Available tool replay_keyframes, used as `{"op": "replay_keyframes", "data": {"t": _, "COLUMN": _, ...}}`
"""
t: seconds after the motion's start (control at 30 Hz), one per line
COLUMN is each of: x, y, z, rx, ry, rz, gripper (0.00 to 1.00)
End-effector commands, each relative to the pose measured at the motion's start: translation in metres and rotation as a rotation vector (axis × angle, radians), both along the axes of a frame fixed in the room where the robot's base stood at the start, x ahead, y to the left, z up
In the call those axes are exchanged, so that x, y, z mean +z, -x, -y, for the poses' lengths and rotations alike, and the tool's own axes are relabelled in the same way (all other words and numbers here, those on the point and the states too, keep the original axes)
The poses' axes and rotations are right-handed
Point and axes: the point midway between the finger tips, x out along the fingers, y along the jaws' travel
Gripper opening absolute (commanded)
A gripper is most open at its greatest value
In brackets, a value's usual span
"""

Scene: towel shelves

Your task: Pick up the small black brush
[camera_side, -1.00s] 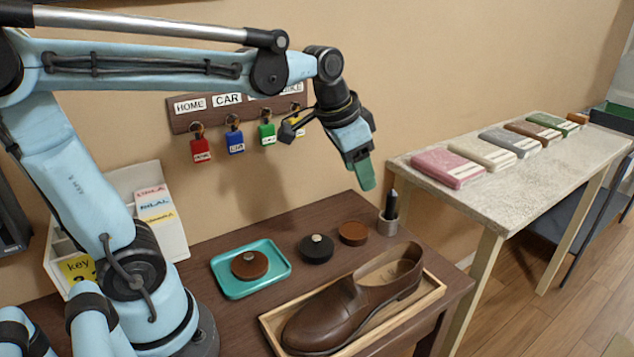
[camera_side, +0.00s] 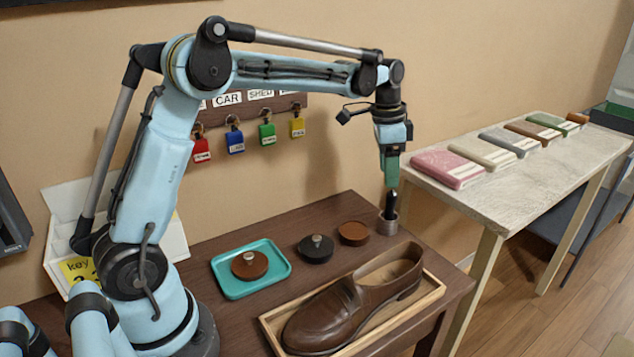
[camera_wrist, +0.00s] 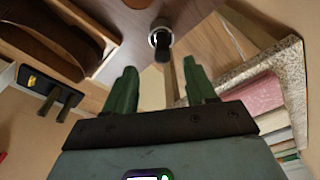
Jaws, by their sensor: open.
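The small black brush (camera_side: 391,205) appears to be the slim dark piece standing upright in a small grey cup (camera_side: 389,224) at the table's back right corner. My gripper (camera_side: 391,181) points down right above it, and its green fingers hide the brush's upper part in the side view. In the wrist view the brush (camera_wrist: 163,40) rises from the round cup, ahead of and roughly midway between the two parted fingers (camera_wrist: 158,68). The gripper is open and holds nothing. I cannot tell whether the fingertips reach past the brush's top.
A brown shoe (camera_side: 352,305) lies in a wooden tray (camera_side: 437,288) in front of the cup. A brown disc (camera_side: 353,233), a knobbed black disc (camera_side: 316,249) and a teal tray (camera_side: 233,291) with a knobbed brown disc (camera_side: 249,265) are left. A pale towel table (camera_side: 480,206) stands right.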

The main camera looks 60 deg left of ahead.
Motion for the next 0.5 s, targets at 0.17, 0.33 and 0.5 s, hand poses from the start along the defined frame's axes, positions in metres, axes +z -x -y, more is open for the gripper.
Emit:
{"op": "replay_keyframes", "data": {"t": 0.17, "x": -0.025, "y": -0.003, "z": 0.002, "rx": 0.0, "ry": -0.001, "rz": 0.001, "gripper": 0.56}}
{"op": "replay_keyframes", "data": {"t": 0.33, "x": -0.035, "y": -0.004, "z": 0.003, "rx": 0.0, "ry": 0.0, "rz": 0.001, "gripper": 0.56}}
{"op": "replay_keyframes", "data": {"t": 0.5, "x": -0.055, "y": -0.01, "z": 0.004, "rx": 0.0, "ry": 0.0, "rz": 0.001, "gripper": 0.56}}
